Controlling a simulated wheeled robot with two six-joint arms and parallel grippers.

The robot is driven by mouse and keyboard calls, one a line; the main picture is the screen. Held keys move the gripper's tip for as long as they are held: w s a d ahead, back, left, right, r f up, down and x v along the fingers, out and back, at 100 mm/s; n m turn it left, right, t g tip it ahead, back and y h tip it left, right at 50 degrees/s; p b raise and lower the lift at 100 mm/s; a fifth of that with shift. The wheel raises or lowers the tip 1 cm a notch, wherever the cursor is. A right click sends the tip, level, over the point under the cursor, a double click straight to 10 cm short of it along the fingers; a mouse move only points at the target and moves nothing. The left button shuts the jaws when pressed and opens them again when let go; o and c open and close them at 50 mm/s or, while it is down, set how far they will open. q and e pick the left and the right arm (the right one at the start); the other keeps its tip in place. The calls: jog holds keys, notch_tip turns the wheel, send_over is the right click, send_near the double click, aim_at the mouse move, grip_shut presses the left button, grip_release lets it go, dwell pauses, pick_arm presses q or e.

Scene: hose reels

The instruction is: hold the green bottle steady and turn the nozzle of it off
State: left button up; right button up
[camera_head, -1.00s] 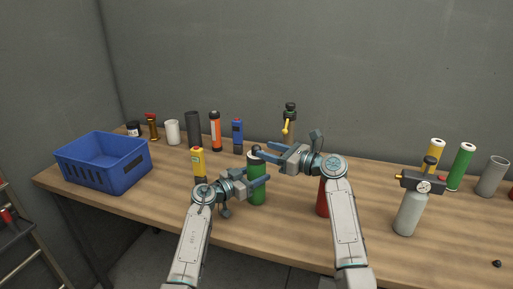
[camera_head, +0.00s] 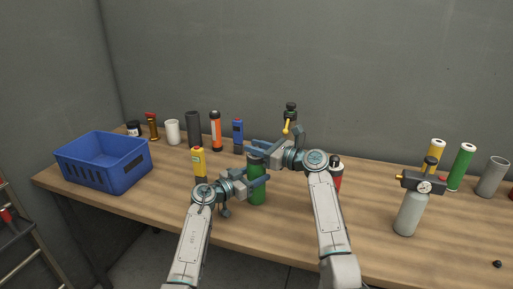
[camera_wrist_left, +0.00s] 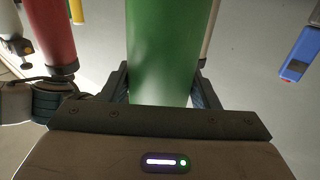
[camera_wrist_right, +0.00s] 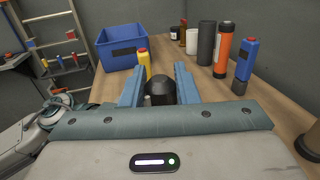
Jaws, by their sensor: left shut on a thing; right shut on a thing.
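The green bottle (camera_head: 257,193) stands upright on the table near its front, in the middle of the head view. My left gripper (camera_head: 257,183) is shut around its body; the green side fills the space between the fingers in the left wrist view (camera_wrist_left: 162,60). My right gripper (camera_head: 256,149) is at the top of the bottle. In the right wrist view its blue fingers stand on both sides of a dark round nozzle (camera_wrist_right: 160,93), shut on it. The fingers hide most of the nozzle in the head view.
A red bottle (camera_head: 337,177) stands right of the green one, partly behind my right arm. A yellow device (camera_head: 199,163) stands close on the left. A blue crate (camera_head: 103,178) is at the left end. A grey gauge bottle (camera_head: 409,213) stands to the right. Several cylinders line the back.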

jog(key=shift+m+t, duration=0.3)
jog(key=shift+t, duration=0.1)
jog(key=m+t+h, duration=0.3)
jog(key=shift+a+h, duration=0.1)
jog(key=shift+h, duration=0.2)
jog(key=shift+m+t+h, duration=1.1)
jog(key=shift+t+h, duration=0.1)
jog(key=shift+h, duration=0.2)
jog(key=o, duration=0.9)
jog(key=shift+o, duration=0.2)
jog(key=shift+r, duration=4.95)
jog(key=shift+o, duration=0.2)
